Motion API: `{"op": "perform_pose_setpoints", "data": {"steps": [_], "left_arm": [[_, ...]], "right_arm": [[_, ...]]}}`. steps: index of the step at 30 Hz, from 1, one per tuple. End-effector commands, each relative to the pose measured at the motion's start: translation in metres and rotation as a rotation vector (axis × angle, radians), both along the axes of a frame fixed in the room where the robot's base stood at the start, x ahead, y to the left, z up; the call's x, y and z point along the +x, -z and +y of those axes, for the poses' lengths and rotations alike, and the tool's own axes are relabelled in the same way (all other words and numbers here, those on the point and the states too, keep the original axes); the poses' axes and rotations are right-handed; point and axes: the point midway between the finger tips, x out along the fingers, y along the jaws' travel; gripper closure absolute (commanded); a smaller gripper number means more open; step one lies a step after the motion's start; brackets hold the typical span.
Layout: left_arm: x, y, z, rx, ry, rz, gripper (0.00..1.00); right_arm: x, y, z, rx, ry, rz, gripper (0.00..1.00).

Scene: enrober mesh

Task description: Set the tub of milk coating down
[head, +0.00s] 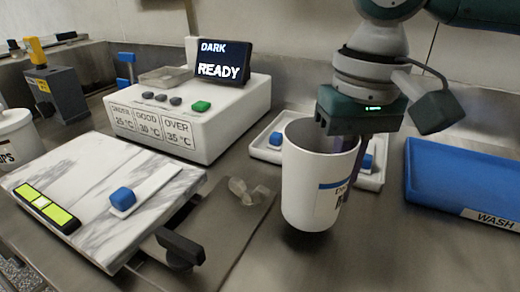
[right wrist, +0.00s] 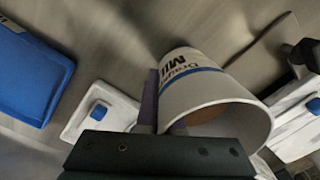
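The white tub of milk coating (head: 309,190) has a blue band and stands upright over the steel counter, with a dark shadow under its base. It looks slightly above the surface. In the right wrist view the tub (right wrist: 205,88) shows "MIL" lettering and a brownish inside. My right gripper (head: 350,140) is at the tub's right rim, with its fingers on the wall. My left gripper is in neither view.
A white tray (head: 262,153) with blue-knobbed pieces lies behind the tub. A blue WASH tray (head: 460,180) is to the right. A marble slab (head: 85,165) and a grey mat (head: 215,225) with clear scraps lie left. The white machine (head: 190,130) reads "DARK READY". Front-right counter is clear.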

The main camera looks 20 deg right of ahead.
Motion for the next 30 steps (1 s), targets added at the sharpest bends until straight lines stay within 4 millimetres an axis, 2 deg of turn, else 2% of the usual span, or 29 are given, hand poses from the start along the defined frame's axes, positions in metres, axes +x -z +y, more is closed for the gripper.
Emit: {"op": "perform_pose_setpoints", "data": {"steps": [1, 4, 16, 18, 24, 30], "left_arm": [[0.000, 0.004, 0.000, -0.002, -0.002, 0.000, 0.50], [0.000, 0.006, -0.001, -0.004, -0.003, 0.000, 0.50], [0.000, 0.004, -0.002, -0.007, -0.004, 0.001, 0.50], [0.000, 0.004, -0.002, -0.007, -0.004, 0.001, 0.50], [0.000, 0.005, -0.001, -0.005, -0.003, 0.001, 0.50], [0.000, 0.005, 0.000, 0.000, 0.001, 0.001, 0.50]], "right_arm": [[0.000, 0.010, 0.000, 0.001, 0.000, 0.000, 1.00], [0.000, 0.020, 0.000, 0.001, -0.001, -0.001, 1.00], [0.000, 0.024, 0.001, 0.001, -0.001, -0.001, 1.00], [0.000, 0.025, 0.000, 0.000, -0.001, 0.000, 0.90], [0.000, 0.025, 0.000, 0.000, -0.001, 0.000, 0.67], [0.000, 0.024, 0.000, 0.000, -0.001, -0.001, 0.67]]}}
